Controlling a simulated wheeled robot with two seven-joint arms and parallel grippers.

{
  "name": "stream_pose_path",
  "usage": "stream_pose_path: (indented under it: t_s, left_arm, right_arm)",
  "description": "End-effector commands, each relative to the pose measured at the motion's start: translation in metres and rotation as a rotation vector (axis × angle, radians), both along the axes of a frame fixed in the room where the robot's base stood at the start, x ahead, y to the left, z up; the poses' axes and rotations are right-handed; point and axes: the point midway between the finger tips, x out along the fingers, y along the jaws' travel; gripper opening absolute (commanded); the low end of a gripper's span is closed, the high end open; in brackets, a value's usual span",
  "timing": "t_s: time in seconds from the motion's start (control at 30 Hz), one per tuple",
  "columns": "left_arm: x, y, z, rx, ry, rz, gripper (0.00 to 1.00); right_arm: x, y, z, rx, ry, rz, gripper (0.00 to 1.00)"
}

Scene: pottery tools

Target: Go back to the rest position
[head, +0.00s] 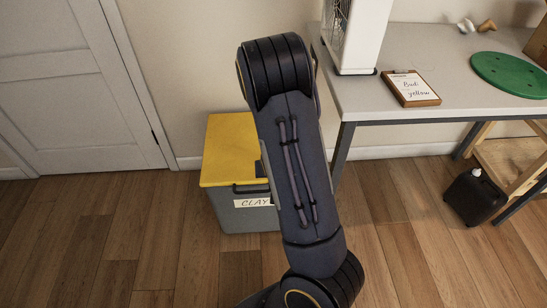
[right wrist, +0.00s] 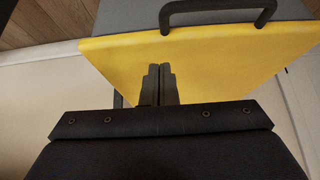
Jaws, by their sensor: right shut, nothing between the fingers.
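My right gripper (right wrist: 159,72) is shut and empty in the right wrist view, its two fingers pressed together. It shows against the yellow lid (right wrist: 200,62) of the clay bin; I cannot tell the gap between them. In the head view a dark arm of mine rises through the middle and hides part of the bin.
The grey clay bin (head: 240,215) stands on the wood floor by the wall, its lid closed. Right of it is a table (head: 360,102) with a clipboard (head: 411,88), a green disc (head: 510,75) and a white appliance (head: 356,35). A black jug (head: 475,198) stands below. Floor at left is clear.

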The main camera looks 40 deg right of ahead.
Motion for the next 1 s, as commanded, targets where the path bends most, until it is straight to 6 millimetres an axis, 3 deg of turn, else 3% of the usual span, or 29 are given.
stream_pose_path:
  t_s: [0.1,0.4,0.87,1.0]
  left_arm:
    - [0.000,0.000,0.012,0.000,0.000,0.000,0.26]
    - [0.000,0.000,0.023,0.000,0.000,0.000,0.26]
    - [0.000,0.000,0.025,0.000,0.000,0.000,0.26]
    - [0.000,0.000,0.025,0.000,0.000,0.000,0.26]
  right_arm:
    - [-0.027,0.023,0.010,0.005,0.008,0.002,0.00]
    - [-0.066,0.055,0.023,0.000,0.001,0.001,0.00]
    - [-0.072,0.064,0.027,0.013,-0.004,0.001,0.00]
    - [-0.066,0.086,0.039,0.128,-0.019,0.014,0.00]
